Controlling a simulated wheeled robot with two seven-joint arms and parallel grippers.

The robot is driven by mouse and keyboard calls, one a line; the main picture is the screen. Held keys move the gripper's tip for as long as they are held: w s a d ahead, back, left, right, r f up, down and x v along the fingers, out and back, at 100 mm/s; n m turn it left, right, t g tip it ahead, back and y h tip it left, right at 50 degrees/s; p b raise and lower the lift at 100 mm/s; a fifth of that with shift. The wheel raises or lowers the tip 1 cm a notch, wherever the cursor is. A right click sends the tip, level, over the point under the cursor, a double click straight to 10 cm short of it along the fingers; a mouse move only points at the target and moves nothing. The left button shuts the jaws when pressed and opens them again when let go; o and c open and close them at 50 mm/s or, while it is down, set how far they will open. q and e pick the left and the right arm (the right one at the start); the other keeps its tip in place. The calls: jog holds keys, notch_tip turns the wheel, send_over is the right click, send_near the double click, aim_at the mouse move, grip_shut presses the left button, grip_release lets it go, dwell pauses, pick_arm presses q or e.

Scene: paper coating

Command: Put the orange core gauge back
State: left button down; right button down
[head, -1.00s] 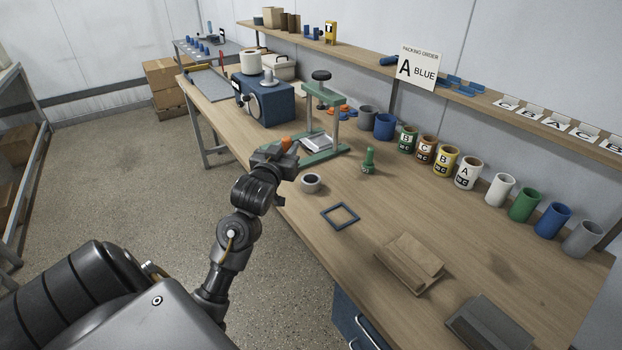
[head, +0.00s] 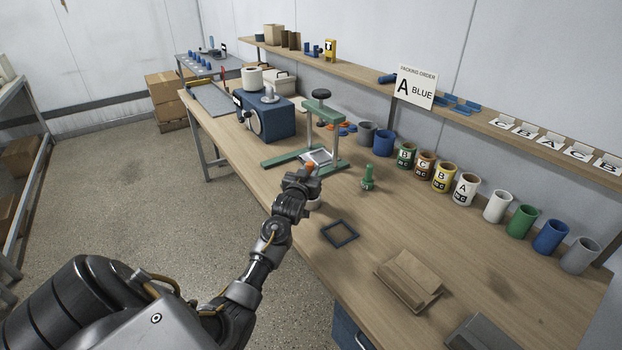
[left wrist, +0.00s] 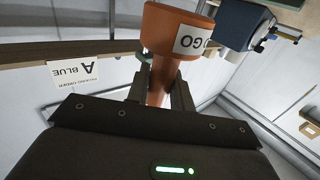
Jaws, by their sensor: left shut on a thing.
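The orange core gauge (left wrist: 172,35) is held in my left gripper (left wrist: 160,90), whose fingers are shut on its narrower stem. In the left wrist view it has a wide orange end with a white label reading "GO". In the head view, my left gripper (head: 303,176) is above the bench beside the green press frame, with a bit of the orange gauge (head: 310,168) showing at its tip. A green gauge (head: 368,178) stands upright on the bench to the right. A small grey ring-shaped holder (head: 315,203) is mostly hidden behind my left wrist. My right gripper is not in view.
The green press (head: 330,135) stands just behind my gripper, with the blue machine (head: 265,118) to its left. A dark square frame (head: 340,233) and a brown block (head: 409,280) lie in front. Several cups line the back. Bare bench (head: 465,250) lies to the right.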

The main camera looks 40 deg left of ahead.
pick_arm(q)
jog(key=f+p, duration=0.1)
jog(key=f, duration=0.1)
jog(key=shift+w+a+f+p, duration=0.1)
jog(key=shift+w+f+p, duration=0.2)
jog(key=shift+w+p, duration=0.1)
jog(key=shift+f, duration=0.3)
jog(key=shift+s+f, duration=0.1)
jog(key=shift+f, duration=0.15)
jog(key=shift+f, duration=0.15)
jog(key=c, duration=1.2)
grip_release()
